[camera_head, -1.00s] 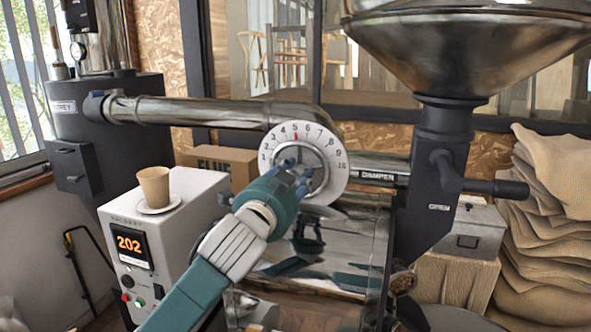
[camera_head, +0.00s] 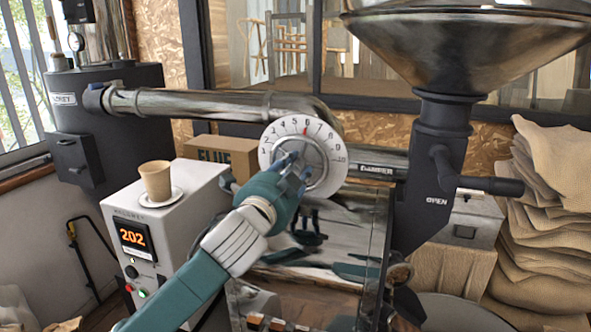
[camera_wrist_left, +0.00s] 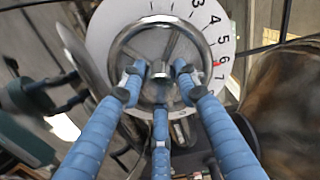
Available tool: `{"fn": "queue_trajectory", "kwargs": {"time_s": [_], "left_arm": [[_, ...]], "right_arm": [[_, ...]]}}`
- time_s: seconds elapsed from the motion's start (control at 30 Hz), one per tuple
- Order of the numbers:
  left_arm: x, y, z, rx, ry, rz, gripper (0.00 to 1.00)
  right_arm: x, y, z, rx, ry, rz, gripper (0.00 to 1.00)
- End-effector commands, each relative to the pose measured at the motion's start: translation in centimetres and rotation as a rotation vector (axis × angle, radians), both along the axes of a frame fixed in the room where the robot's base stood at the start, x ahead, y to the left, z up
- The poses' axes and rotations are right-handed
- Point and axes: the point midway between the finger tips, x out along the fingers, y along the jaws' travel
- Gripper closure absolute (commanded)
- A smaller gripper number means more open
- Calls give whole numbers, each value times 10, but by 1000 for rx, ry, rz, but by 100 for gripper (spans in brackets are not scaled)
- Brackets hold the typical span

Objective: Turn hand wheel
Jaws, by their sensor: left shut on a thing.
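The hand wheel (camera_head: 318,157) is a shiny metal ring with spokes. It is set in a round white dial (camera_head: 337,142) with black numbers around its edge. A red mark stands at about 6 on the dial. My left gripper (camera_head: 293,168) reaches up from the lower left, its blue fingers shut on the hand wheel and hiding part of it. In the left wrist view the hand wheel (camera_wrist_left: 150,47) surrounds the fingertips of the gripper (camera_wrist_left: 158,85), with the fingers around its hub. My right gripper is not in view.
A white control box (camera_head: 185,228) with a "202" display carries a paper cup (camera_head: 156,181) on a saucer at the left. A metal pipe (camera_head: 200,104) runs behind the dial. A black chute (camera_head: 425,195) under a hopper and stacked sacks (camera_head: 545,230) stand to the right.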

Motion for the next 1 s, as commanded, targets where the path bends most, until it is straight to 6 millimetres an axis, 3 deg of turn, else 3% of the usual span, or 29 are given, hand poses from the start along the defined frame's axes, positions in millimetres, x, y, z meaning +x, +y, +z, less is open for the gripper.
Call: {"fn": "queue_trajectory", "kwargs": {"time_s": [0.03,0.13,0.57,1.0], "left_arm": [[2,4,-8,6,14,10,67],[2,3,-7,4,13,10,50],[-8,4,-1,0,3,2,50],[-89,33,-3,0,7,5,50]], "right_arm": [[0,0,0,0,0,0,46],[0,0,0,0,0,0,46],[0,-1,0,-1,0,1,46],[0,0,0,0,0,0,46]]}}
